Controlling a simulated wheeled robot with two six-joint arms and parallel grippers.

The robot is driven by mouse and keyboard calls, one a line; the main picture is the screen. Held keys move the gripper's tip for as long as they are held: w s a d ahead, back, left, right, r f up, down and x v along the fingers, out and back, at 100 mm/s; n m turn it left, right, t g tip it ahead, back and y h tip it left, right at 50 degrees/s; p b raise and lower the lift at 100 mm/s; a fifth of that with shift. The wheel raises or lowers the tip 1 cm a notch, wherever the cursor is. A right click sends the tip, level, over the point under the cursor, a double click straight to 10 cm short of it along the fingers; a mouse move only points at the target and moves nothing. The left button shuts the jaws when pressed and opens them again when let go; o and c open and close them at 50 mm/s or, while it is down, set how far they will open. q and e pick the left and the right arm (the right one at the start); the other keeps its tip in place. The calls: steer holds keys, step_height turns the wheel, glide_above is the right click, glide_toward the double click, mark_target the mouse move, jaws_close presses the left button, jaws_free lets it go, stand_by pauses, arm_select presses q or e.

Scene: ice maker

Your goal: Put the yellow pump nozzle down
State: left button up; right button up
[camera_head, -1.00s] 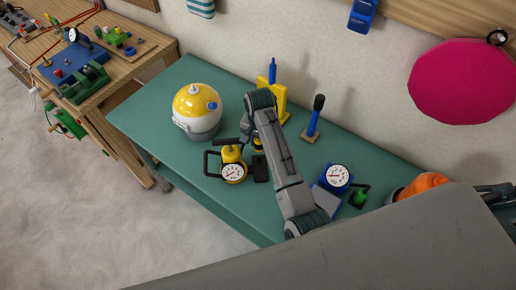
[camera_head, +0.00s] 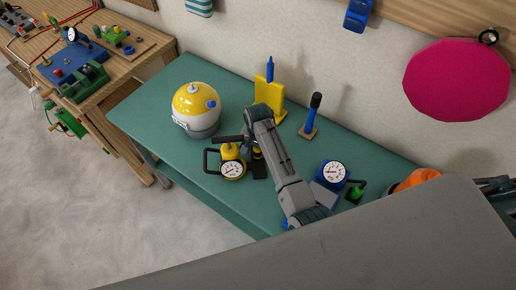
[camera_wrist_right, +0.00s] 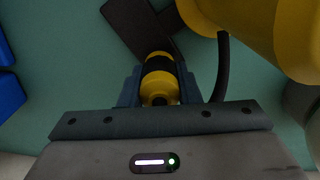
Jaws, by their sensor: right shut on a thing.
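The yellow pump nozzle (camera_wrist_right: 160,78), a yellow cylinder with a black band, sits between the fingers of my right gripper (camera_wrist_right: 158,88) in the right wrist view. The gripper is shut on it, above or at the green tabletop; I cannot tell whether the nozzle touches it. In the head view the nozzle (camera_head: 257,152) is mostly hidden under my right wrist. The yellow pump (camera_head: 231,164), with a round white gauge and black handle, stands just left of it. A black flat piece (camera_head: 260,171) lies beside the nozzle. My left gripper is not in view.
A yellow and white round tank (camera_head: 197,110) stands at the left on the green table (camera_head: 150,105). A yellow stand (camera_head: 270,96) and a blue-handled brush (camera_head: 311,116) are behind my arm. A blue gauge box (camera_head: 333,174) is at the right. The table's front left is clear.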

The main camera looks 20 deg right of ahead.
steer(key=shift+f, duration=0.3)
steer(key=o, duration=1)
steer(key=shift+c, duration=0.2)
steer(key=shift+r, duration=0.1)
steer(key=shift+r, duration=0.3)
step_height(320, 180, up, 12)
steer(key=b, duration=0.3)
steer(key=shift+f, duration=0.1)
steer(key=shift+r, duration=0.4)
steer(key=shift+f, duration=0.1)
